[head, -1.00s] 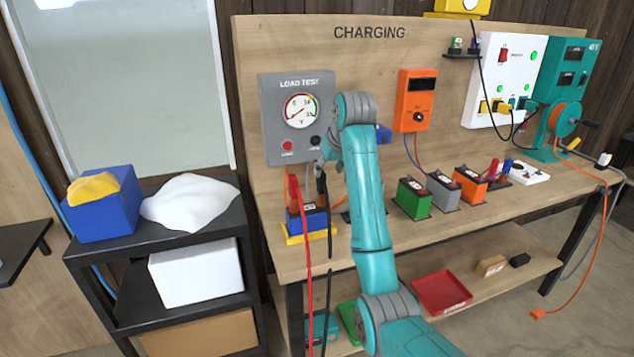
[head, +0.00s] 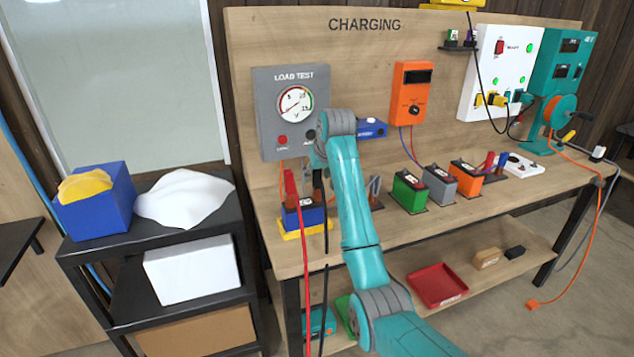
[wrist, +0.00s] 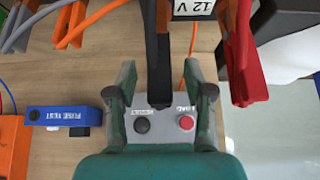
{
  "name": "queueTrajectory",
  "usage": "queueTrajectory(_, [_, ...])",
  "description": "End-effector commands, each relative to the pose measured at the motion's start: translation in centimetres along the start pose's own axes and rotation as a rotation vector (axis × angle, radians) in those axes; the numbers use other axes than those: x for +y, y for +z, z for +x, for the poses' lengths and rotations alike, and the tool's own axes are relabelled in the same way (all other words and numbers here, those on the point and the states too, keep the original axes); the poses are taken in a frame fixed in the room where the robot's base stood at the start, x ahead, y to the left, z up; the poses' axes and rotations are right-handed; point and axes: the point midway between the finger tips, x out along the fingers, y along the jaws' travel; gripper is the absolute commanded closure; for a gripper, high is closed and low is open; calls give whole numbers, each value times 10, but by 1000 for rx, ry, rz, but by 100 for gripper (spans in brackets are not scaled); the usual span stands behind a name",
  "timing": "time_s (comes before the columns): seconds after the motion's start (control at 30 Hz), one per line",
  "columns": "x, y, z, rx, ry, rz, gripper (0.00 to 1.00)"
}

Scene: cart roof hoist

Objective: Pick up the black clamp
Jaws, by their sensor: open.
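The black clamp (wrist: 160,72) lies between the two fingers of my gripper (wrist: 160,82) in the wrist view. My gripper is open, with a gap visible on each side of the clamp. In the head view my gripper (head: 319,165) is at the blue battery (head: 304,216), and my arm hides part of it. The black clamp (head: 326,192) shows there only as a thin dark strip above its hanging black cable. The red clamp (wrist: 243,55) stands beside my gripper, to the right in the wrist view.
The grey load tester (head: 289,112) is on the panel behind the gripper. The bench (head: 350,250) also bears green (head: 408,192), grey (head: 439,186) and orange (head: 466,177) batteries to the right. Red and black cables hang over the front edge.

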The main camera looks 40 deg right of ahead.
Motion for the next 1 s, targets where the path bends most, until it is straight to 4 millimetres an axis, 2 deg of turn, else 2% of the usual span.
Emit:
queueTrajectory(0.1, [0,0,8,0,0,0,48])
queueTrajectory(0.33, [0,0,9,1,0,0,48])
queueTrajectory(0.37, [0,0,9,1,0,0,53])
queueTrajectory(0.53, [0,0,9,1,0,0,95])
queueTrajectory(0.57, [0,0,9,1,0,0,100])
queueTrajectory(1.0, [0,-4,3,2,0,0,100])
